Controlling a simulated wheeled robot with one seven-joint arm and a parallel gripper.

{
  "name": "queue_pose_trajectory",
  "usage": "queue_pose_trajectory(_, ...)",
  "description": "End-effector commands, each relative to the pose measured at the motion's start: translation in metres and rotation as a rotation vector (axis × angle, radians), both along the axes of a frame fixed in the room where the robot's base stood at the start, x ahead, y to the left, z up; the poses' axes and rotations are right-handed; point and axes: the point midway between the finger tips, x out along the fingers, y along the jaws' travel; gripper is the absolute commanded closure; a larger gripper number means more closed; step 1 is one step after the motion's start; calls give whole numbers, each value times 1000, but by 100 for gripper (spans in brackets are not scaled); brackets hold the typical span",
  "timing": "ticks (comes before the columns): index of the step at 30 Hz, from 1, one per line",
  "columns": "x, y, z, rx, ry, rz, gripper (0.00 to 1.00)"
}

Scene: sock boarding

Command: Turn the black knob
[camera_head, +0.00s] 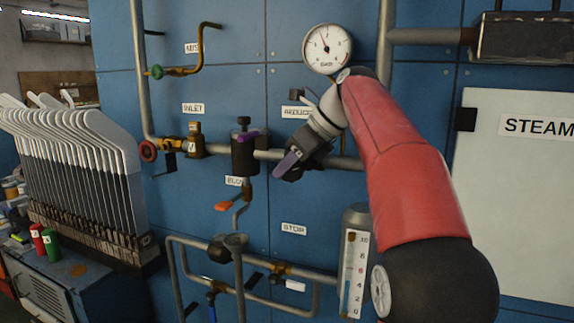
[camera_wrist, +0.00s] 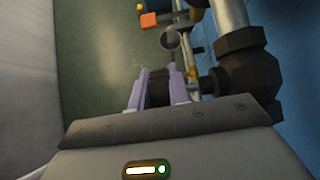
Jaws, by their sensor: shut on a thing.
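My gripper (camera_head: 287,165) is in front of the blue panel, at the horizontal pipe below the gauge and beside the partly covered label that reads as REDUCE. In the wrist view its two purple fingers (camera_wrist: 158,78) stand on either side of a dark, blocky thing, the black knob (camera_wrist: 158,92), and are shut on it. In the head view my gripper and arm hide the knob, so its turn angle cannot be seen.
A round gauge (camera_head: 327,49) is above my gripper. A red handwheel (camera_head: 148,151) is farther left. A sight glass (camera_head: 355,270) is below my arm.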

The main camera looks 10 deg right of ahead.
Motion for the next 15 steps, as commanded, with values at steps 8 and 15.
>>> queue_pose_trajectory(8,0,0,0,-13,9,-1,100)
queue_pose_trajectory(15,0,0,0,-13,8,-1,81)
